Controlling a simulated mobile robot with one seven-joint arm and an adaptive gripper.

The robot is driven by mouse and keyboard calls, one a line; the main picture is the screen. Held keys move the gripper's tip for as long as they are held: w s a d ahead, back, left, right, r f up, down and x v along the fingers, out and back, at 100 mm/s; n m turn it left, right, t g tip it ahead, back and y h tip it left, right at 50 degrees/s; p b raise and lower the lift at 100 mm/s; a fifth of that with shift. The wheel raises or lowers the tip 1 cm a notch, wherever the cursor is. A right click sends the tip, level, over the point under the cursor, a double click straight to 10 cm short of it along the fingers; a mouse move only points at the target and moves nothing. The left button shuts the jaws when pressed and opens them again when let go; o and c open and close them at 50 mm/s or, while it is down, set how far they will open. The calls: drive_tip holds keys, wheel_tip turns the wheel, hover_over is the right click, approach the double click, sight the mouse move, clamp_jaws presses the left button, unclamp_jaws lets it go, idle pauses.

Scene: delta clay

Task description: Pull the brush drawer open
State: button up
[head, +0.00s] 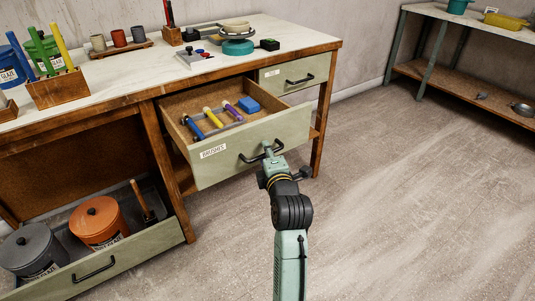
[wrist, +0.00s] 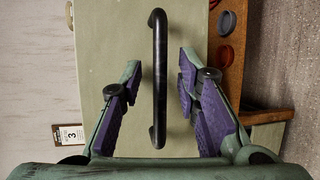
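The brush drawer (head: 235,148), with a pale green front and a white label, stands pulled well out of the bench. Brushes with blue, yellow and purple handles and a blue block lie inside it. Its black bar handle (head: 246,158) also shows upright in the wrist view (wrist: 158,48). My gripper (head: 270,153) is at this handle in the head view. In the wrist view my gripper (wrist: 160,82) has its two purple-padded fingers apart, one on each side of the handle, with visible gaps. Nothing is clamped.
A lower drawer (head: 130,257) stands open at left with an orange pot (head: 98,222) and a grey pot (head: 33,250). A small shut drawer (head: 294,73) is to the right. The bench top (head: 120,72) carries cups and tools. The floor (head: 420,190) at right is clear.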

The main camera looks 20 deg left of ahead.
drive_tip(key=v, duration=0.7)
drive_tip(key=shift+s, duration=0.15)
